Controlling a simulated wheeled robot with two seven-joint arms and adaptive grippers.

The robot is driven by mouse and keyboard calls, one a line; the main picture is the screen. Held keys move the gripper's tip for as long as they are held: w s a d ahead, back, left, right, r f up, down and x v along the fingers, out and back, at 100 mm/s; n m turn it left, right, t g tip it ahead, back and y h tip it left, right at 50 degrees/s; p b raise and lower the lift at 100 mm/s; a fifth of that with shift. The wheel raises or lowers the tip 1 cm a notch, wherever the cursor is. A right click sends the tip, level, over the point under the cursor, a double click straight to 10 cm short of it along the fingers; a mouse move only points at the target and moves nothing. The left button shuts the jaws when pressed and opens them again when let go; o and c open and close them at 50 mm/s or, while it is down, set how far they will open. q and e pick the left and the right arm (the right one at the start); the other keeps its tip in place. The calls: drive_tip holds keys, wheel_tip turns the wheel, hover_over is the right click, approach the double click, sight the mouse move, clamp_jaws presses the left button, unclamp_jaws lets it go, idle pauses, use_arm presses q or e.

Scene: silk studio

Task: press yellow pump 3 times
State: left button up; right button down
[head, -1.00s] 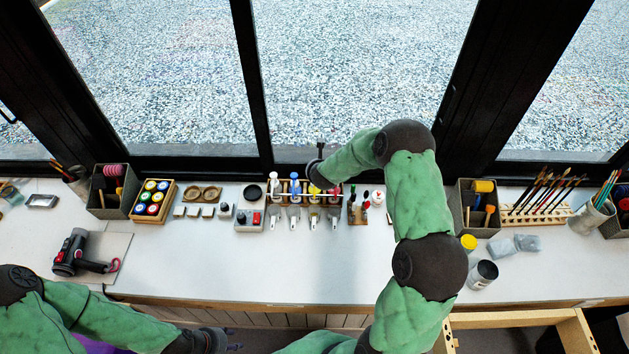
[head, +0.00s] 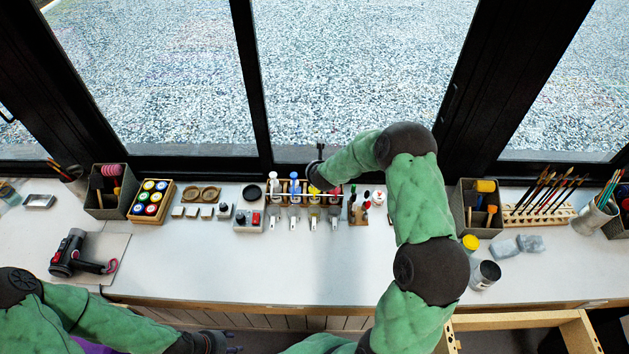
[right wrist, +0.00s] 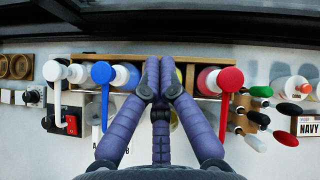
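A row of pump bottles stands in a wooden rack (right wrist: 130,59) at the back of the counter. The yellow pump (right wrist: 178,76) is mostly hidden behind my right gripper (right wrist: 158,66), between the blue pump (right wrist: 103,75) and the red pump (right wrist: 230,80). The right gripper's fingertips are together over the yellow pump's place; whether they touch it I cannot tell.
A white pump (right wrist: 55,73) stands left of the blue one. A box with a red switch (right wrist: 71,122) and a stand of coloured markers (right wrist: 258,115) flank the rack. The counter (head: 340,265) in front is clear. The window frame (head: 200,163) is close behind.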

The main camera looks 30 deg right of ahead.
drive_tip(key=shift+f+b, duration=0.85)
drive_tip(key=shift+b, duration=0.1)
idle(1.0)
drive_tip(key=shift+r+p, duration=0.75)
drive_tip(key=shift+r, duration=0.55)
wheel_tip(320, 180, up, 6)
drive_tip(key=p, duration=0.3)
idle(1.9)
